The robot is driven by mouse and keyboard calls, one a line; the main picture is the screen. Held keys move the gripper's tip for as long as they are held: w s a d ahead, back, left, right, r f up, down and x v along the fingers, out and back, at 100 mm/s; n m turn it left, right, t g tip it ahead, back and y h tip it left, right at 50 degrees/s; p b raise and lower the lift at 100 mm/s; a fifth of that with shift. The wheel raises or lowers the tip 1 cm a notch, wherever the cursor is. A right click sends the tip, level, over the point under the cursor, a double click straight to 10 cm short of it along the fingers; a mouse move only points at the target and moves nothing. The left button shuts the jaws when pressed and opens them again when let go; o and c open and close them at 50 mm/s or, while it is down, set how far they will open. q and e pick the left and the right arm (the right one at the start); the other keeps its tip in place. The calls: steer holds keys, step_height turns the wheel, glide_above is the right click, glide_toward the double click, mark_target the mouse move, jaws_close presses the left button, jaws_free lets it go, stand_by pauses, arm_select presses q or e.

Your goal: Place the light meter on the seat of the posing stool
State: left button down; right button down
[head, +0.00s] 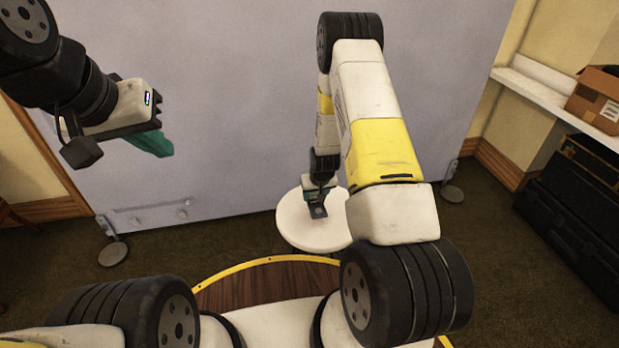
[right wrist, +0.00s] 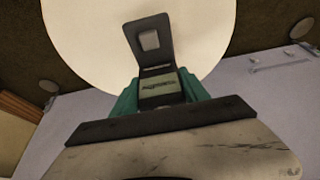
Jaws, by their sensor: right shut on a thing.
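The light meter (head: 319,210) is a small dark device with a pale square on one end and a light display panel. In the right wrist view the light meter (right wrist: 152,52) sits between the teal fingers of my right gripper (right wrist: 163,98), which is shut on it. The round white seat of the posing stool (head: 296,228) lies below; it fills the upper middle of the right wrist view (right wrist: 85,35). The meter is over the seat; I cannot tell whether it touches. My left gripper (head: 152,143) is raised at the upper left, away from the stool, its finger opening not clear.
A grey backdrop panel (head: 240,100) stands behind the stool, with round stand feet (head: 113,252) at its lower corners. At the right are a white shelf (head: 540,90) with a cardboard box (head: 598,98) and dark cases (head: 570,220) below. Carpet around the stool is clear.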

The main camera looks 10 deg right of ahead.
steer(key=shift+w+d, duration=0.65)
steer(key=shift+w, duration=0.3)
steer(key=shift+w+d+f, duration=0.1)
steer(key=shift+f, duration=0.8)
steer(key=shift+w+d+f, duration=0.1)
steer(key=shift+f, duration=0.8)
steer(key=shift+f, duration=0.15)
steer(key=c, duration=0.6)
jaws_free()
